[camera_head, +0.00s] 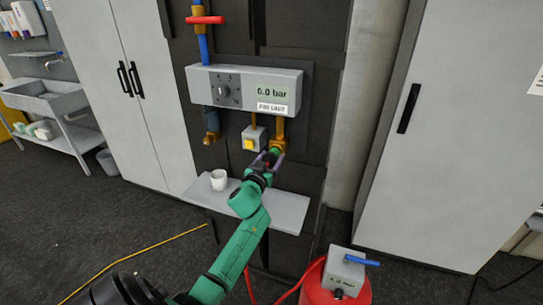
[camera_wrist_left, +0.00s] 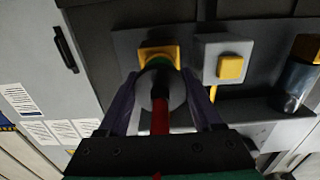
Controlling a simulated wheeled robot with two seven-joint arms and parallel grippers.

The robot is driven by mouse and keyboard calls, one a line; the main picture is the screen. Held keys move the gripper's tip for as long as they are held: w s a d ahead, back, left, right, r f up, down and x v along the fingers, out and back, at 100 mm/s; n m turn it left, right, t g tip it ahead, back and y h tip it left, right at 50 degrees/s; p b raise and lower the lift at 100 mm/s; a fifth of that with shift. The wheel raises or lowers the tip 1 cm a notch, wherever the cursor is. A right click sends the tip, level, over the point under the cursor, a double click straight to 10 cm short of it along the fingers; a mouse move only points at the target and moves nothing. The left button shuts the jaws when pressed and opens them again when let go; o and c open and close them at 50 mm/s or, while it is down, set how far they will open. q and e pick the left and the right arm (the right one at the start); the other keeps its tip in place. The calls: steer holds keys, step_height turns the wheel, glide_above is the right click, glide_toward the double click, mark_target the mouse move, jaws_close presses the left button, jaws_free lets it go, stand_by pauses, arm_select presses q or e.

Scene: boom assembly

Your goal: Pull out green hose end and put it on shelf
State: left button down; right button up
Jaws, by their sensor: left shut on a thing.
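My left gripper (camera_head: 266,159) is just below the brass outlet (camera_head: 279,130) under the air unit (camera_head: 245,88). In the left wrist view its two dark fingers (camera_wrist_left: 163,100) are closed on the hose end, one on each side. The hose end (camera_wrist_left: 162,88) shows a grey round body, a bit of green at its far side and a red hose (camera_wrist_left: 160,122) running back toward the wrist. Its far side is against the yellow brass fitting (camera_wrist_left: 158,54); I cannot tell how deep it sits. The shelf (camera_head: 284,211) is below the unit. My right gripper is out of view.
A white cup (camera_head: 219,180) stands on the shelf's left part; the shelf's right part is bare. A yellow-button box (camera_head: 252,140) and another fitting (camera_head: 211,127) are left of the outlet. A red tank (camera_head: 338,284) stands on the floor at lower right.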

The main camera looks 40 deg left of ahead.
mark_target(268, 163)
arm_select(q)
steer(key=shift+p+v, duration=1)
steer(key=shift+v, duration=1.6)
